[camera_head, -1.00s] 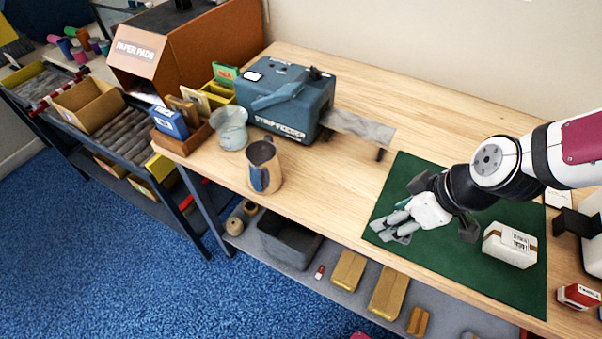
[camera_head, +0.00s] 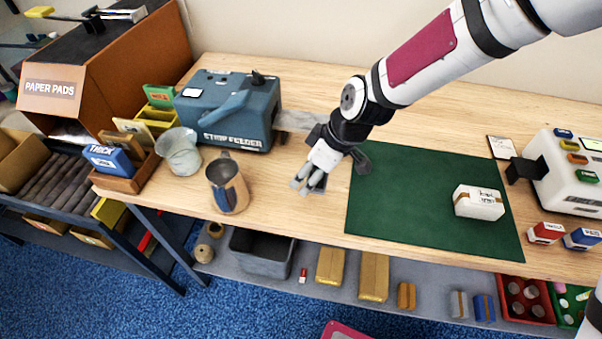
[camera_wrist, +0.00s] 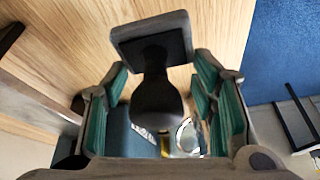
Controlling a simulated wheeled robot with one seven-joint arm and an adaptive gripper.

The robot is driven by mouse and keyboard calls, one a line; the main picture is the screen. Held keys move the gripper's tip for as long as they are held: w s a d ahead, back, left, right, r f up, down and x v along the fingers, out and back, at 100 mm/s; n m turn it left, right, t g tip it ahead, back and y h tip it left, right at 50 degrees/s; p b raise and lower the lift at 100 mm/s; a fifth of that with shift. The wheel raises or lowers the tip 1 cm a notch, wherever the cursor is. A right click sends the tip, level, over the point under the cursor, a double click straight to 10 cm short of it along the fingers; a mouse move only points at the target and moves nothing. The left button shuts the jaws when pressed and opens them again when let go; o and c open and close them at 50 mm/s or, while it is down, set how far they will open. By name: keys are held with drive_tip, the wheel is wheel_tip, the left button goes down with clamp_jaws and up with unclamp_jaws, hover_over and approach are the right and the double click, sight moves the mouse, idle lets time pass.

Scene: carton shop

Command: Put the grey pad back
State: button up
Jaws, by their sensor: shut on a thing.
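My gripper (camera_head: 310,180) is above the wooden bench, left of the green mat (camera_head: 420,215) and right of the metal mug (camera_head: 228,186). In the wrist view its teal-lined fingers are shut on the dark rounded grip (camera_wrist: 157,105) of a grey square pad (camera_wrist: 150,30). The pad's flat plate shows beyond the grip, clear of the fingers. In the head view the fingers mostly hide the pad; only a bit of grey shows beside them. Whether it touches the bench cannot be told.
A white wrapped pack (camera_head: 479,203) lies on the mat. A white machine (camera_head: 570,170) stands at the right.

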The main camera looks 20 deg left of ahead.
drive_tip(key=shift+w+a+f, duration=0.1)
drive_tip(key=shift+w+a, duration=0.25)
drive_tip(key=shift+a, duration=0.2)
drive_tip(key=shift+w+a, duration=0.3)
drive_tip(key=shift+a, duration=0.25)
drive_tip(key=shift+w+a+f, duration=0.1)
drive_tip(key=shift+a+f, duration=0.15)
drive_tip(key=shift+f+p, duration=0.4)
drive_tip(key=shift+f, duration=1.15)
drive_tip(key=o, duration=1)
drive_tip(key=shift+f, duration=0.15)
drive_tip(key=v, duration=1.2)
drive_tip(key=shift+r, duration=0.25)
